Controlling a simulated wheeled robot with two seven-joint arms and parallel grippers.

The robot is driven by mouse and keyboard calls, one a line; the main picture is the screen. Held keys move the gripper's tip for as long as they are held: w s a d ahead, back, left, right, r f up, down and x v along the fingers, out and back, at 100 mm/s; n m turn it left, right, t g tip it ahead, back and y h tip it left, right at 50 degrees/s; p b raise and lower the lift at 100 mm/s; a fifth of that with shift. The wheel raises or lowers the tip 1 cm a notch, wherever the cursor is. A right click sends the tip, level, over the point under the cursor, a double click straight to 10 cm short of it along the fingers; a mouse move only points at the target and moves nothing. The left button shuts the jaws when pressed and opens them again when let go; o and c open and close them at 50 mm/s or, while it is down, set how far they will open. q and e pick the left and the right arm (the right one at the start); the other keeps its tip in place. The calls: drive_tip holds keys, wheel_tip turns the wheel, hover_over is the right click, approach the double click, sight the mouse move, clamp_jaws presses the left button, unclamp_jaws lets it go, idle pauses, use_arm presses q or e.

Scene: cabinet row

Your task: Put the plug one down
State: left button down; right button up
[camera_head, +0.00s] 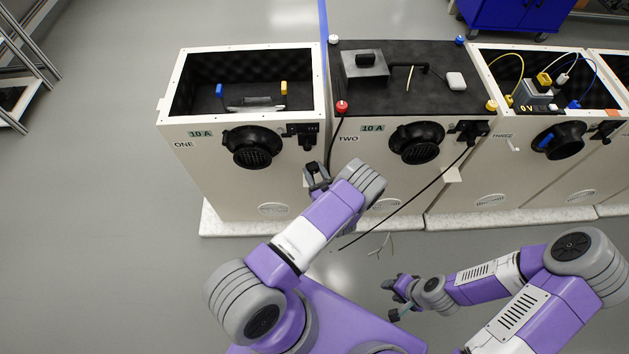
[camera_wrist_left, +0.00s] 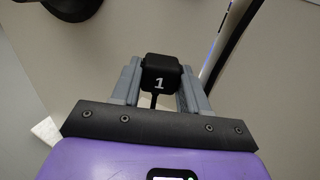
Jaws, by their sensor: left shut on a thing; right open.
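The plug one (camera_wrist_left: 160,76) is a black plug with a white "1" on it. It is held between the fingers of my left gripper (camera_wrist_left: 158,85), which is shut on it. In the head view my left gripper (camera_head: 316,178) is in front of cabinet ONE (camera_head: 215,175), low and to the right on its front face, below the black socket (camera_head: 302,130). The plug is mostly hidden there by the gripper. My right gripper (camera_head: 394,297) is open and empty, low over the floor in front of the cabinets.
Cabinet TWO (camera_head: 365,160) and cabinet THREE (camera_head: 520,170) stand to the right. A black cable (camera_head: 405,205) runs from cabinet TWO's socket toward the floor. A pale ledge (camera_head: 240,228) runs along the cabinets' foot. The grey floor (camera_head: 110,250) at left is clear.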

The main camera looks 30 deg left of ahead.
sight(315, 180)
use_arm(q)
wheel_tip(315, 180, down, 5)
drive_tip(key=shift+f+b, duration=0.15)
drive_tip(key=shift+b, duration=1.1)
drive_tip(key=shift+w+a+f, duration=0.1)
drive_tip(key=shift+w+f, duration=0.05)
drive_tip(key=shift+w, duration=0.05)
drive_tip(key=shift+f, duration=0.1)
drive_tip(key=shift+f, duration=0.35)
drive_tip(key=c, duration=0.6)
unclamp_jaws()
drive_tip(key=shift+o, duration=0.2)
drive_tip(key=shift+r, duration=0.1)
